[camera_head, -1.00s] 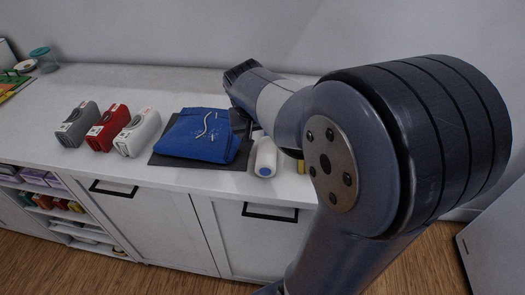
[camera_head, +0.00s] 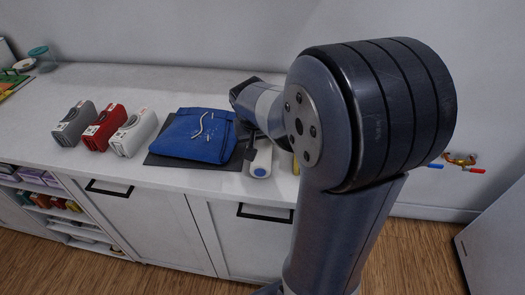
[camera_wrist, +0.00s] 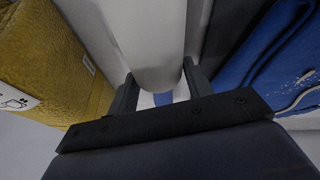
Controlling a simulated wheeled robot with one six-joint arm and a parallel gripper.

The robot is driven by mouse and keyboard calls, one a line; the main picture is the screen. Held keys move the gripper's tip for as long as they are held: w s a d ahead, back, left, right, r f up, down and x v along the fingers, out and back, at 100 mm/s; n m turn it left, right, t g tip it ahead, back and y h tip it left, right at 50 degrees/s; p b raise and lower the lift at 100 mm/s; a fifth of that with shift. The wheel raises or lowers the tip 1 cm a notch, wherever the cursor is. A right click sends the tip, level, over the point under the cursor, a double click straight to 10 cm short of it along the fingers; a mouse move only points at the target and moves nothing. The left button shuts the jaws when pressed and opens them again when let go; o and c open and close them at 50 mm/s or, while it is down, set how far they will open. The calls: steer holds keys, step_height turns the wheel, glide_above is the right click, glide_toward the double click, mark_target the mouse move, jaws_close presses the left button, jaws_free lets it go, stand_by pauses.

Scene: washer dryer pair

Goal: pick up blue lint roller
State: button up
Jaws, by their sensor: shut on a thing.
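The lint roller (camera_head: 261,161) has a white cylinder with a blue end and sits on the counter, right of the folded blue cloth. In the wrist view its white cylinder (camera_wrist: 150,40) runs away from me, with a bit of blue handle between my fingers. My gripper (camera_wrist: 158,88) is shut on the lint roller, one finger on each side. In the head view my arm hides the gripper and the far part of the roller.
The blue cloth (camera_head: 197,135) lies on a dark mat (camera_head: 165,161) close by on one side. A yellow towel (camera_wrist: 50,60) is close on the other. Grey, red (camera_head: 104,128) and white boxes stand farther left on the counter (camera_head: 100,84).

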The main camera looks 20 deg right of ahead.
steer(key=c, duration=0.4)
steer(key=shift+o, duration=0.2)
step_height(320, 180, up, 10)
steer(key=shift+p, duration=0.35)
